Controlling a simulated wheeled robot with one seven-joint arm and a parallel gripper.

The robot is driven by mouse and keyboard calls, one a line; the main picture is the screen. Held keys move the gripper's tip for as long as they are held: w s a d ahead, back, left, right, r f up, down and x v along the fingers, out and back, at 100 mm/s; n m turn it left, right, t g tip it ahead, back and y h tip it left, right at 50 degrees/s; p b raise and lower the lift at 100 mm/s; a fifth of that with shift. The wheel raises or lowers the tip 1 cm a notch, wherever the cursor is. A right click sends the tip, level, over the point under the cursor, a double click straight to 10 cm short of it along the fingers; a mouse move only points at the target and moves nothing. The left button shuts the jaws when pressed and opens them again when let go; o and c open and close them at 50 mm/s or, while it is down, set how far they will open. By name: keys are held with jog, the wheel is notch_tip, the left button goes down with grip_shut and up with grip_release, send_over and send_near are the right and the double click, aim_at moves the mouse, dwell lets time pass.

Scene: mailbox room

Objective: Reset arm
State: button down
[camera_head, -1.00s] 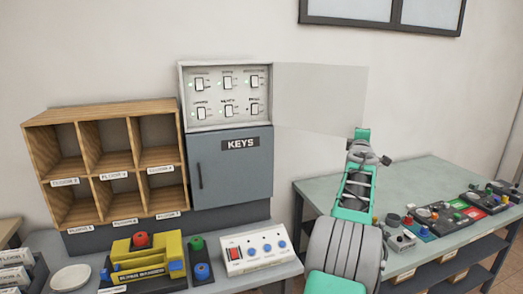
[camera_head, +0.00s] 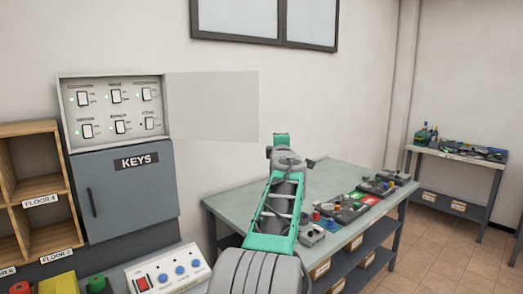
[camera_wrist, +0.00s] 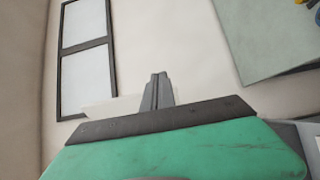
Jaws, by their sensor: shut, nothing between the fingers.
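My gripper shows in the wrist view (camera_wrist: 158,78), its two grey fingers pressed together with nothing between them. In the head view, my green and grey arm rises from the bottom middle, in front of the wall and the left end of the green-topped table. The fingers are hidden behind the wrist there. The arm is apart from the switch panel (camera_head: 116,108) and its open, pale door (camera_head: 212,106).
A grey KEYS cabinet (camera_head: 125,190) hangs under the switch panel, beside wooden pigeonholes (camera_head: 48,205). A green-topped table (camera_head: 240,203) with several control boxes stands to the right. Another table (camera_head: 460,157) is at the far right. Floor (camera_head: 440,245) between them is clear.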

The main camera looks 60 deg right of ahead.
jog(key=s+a+f+m+g+y, duration=0.25)
jog(key=f+m, duration=0.35)
jog(key=f, duration=0.5)
jog(key=s+a+f+m+g+y, duration=0.1)
jog(key=s+f+m+g+y, duration=0.2)
jog(key=f+m, duration=0.6)
jog(key=s+a+f+m+y, duration=0.35)
jog(key=a+f+y, duration=0.25)
jog(key=a+f, duration=1)
jog(key=w+a+f+n+g+y+p, duration=0.1)
jog(key=w+a+f+n+y, duration=0.1)
jog(key=a, duration=1.3)
jog(key=w+a+f+n+g+y, duration=0.2)
jog(key=w+a, duration=0.1)
jog(key=a, duration=1.1)
jog(key=w+a+r+n+t, duration=0.1)
jog(key=w+a+r+n, duration=0.1)
jog(key=a, duration=0.5)
jog(key=w+a+r+n+t, duration=0.1)
jog(key=w+a+r+n, duration=0.1)
jog(key=a+n, duration=0.2)
jog(key=w+a+r+n+t+p, duration=0.1)
jog(key=w+a+r+n, duration=0.1)
jog(key=a, duration=0.8)
jog(key=shift+w+a+r+n, duration=0.2)
jog(key=shift+r+n, duration=0.15)
jog(key=shift+n, duration=0.2)
